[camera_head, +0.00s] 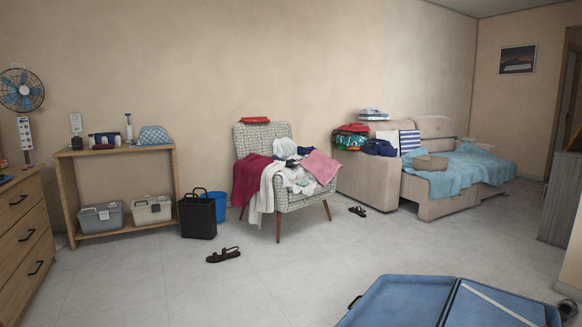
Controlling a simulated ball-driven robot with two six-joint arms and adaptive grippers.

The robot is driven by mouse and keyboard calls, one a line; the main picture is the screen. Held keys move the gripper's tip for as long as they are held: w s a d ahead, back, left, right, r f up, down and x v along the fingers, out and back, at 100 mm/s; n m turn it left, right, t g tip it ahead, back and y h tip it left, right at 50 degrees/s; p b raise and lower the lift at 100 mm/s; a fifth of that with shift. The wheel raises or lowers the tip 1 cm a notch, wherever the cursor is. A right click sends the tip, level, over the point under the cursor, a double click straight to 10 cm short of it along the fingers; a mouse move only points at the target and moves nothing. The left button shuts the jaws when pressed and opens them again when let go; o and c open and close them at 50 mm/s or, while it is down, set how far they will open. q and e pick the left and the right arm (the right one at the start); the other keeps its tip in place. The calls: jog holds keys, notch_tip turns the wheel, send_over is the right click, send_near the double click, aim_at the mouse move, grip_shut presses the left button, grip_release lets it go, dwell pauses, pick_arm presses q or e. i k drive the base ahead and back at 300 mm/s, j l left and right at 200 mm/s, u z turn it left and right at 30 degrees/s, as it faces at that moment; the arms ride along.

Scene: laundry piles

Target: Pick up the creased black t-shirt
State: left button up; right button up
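I cannot make out a black t-shirt for certain. A dark, crumpled cloth (379,147) lies on the arm of the beige sofa; it looks navy or black, and its kind is too small to tell. Neither of my grippers is in view.
A large blue object (400,302) fills the lower right foreground. Dark sandals (223,255) lie on the tiled floor. The middle floor is mostly clear.

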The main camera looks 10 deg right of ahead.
aim_at(292, 162)
jog(key=i+l, duration=0.1)
jog(key=i, duration=0.65)
jog(key=i+j+u, duration=0.1)
jog(key=i+u, duration=0.35)
jog(key=i, duration=2)
jog(key=i+l+z, duration=0.1)
jog(key=i+z, duration=0.65)
jog(key=i, duration=0.15)
jog(key=i+j+z, duration=0.2)
jog(key=i+z, duration=0.15)
jog(key=i+l+u, duration=0.1)
jog(key=i+l, duration=0.15)
jog(key=i, duration=0.3)
jog(key=i+l+u, duration=0.1)
jog(key=i+l, duration=0.25)
jog(key=i, duration=0.15)
